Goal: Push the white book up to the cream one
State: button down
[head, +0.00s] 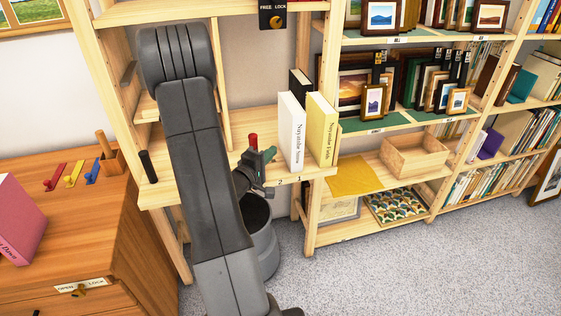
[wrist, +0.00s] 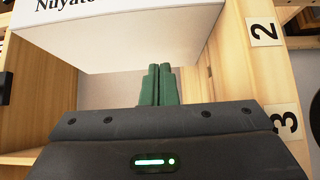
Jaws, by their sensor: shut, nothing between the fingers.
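The white book (head: 291,132) stands upright on the wooden shelf board, its lettered spine facing out. The cream book (head: 321,130), pale yellow in this light, stands upright just to its right; I cannot tell whether they touch at the base. My gripper (head: 271,153) is just left of the white book, low near the board, with its green fingers shut and empty. In the wrist view the white book (wrist: 120,45) fills the upper left, and the closed green fingers (wrist: 159,82) show below its edge. I cannot tell whether they touch it.
A black book (head: 300,86) stands behind the pair. A wooden divider (head: 223,90) stands behind my arm. A grey bin (head: 262,245) is below. An open wooden box (head: 414,155) sits on a shelf to the right.

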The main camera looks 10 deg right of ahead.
aim_at(283, 140)
jog(key=shift+x, duration=1.25)
jog(key=shift+w+d, duration=0.3)
jog(key=shift+w, duration=0.3)
jog(key=d, duration=0.5)
jog(key=shift+d, duration=0.35)
jog(key=shift+s, duration=0.1)
